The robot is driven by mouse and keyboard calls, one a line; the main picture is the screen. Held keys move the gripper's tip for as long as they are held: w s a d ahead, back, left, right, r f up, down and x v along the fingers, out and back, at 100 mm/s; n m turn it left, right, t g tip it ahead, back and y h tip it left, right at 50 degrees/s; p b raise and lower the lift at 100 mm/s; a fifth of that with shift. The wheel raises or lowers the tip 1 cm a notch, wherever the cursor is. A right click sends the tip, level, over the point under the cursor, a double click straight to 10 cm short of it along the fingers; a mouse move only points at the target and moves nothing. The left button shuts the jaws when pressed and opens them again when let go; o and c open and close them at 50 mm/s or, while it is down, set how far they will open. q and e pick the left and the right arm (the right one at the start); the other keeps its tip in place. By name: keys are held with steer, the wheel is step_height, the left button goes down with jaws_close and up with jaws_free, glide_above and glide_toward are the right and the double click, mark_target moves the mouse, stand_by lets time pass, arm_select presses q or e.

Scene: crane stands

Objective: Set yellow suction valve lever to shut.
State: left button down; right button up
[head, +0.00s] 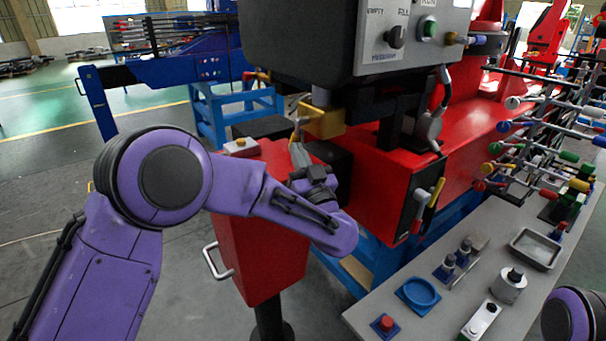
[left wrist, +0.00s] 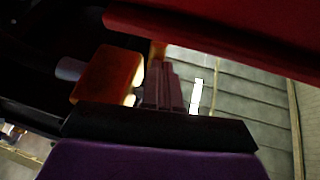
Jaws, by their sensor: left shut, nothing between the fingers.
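A yellow valve block (head: 322,121) sits under the grey control box, and a thin yellowish lever (head: 298,124) stands at its left side. My left gripper (head: 297,146) is just below this lever, its fingers together and pointing up. In the left wrist view the block (left wrist: 108,76) looks orange, left of the shut, empty fingers (left wrist: 163,72). A short orange piece (left wrist: 157,50), probably the lever, shows just beyond the fingertips; I cannot tell whether they touch. My right gripper is out of view.
A red cabinet (head: 262,240) stands below my left forearm. The grey control box (head: 360,35) hangs above the valve. A grey bench (head: 400,322) with small parts is at lower right, beside a rack of coloured levers (head: 545,135). Open floor lies at left.

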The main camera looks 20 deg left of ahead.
arm_select(q)
steer(key=shift+w+a+f+t+y+b, duration=0.15)
steer(key=shift+a+t+y+b, duration=0.25)
steer(key=shift+a+b, duration=0.25)
steer(key=shift+w+a+h, duration=0.25)
steer(key=shift+w+h, duration=0.05)
steer(key=shift+w, duration=0.6)
steer(key=shift+a+r+b, duration=0.15)
steer(key=shift+r+b, duration=0.05)
steer(key=shift+b, duration=0.15)
steer(key=shift+w+a, duration=0.1)
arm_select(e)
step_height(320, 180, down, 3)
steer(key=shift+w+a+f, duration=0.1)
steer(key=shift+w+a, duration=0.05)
arm_select(q)
steer(key=shift+w+a, duration=0.1)
steer(key=shift+a, duration=0.1)
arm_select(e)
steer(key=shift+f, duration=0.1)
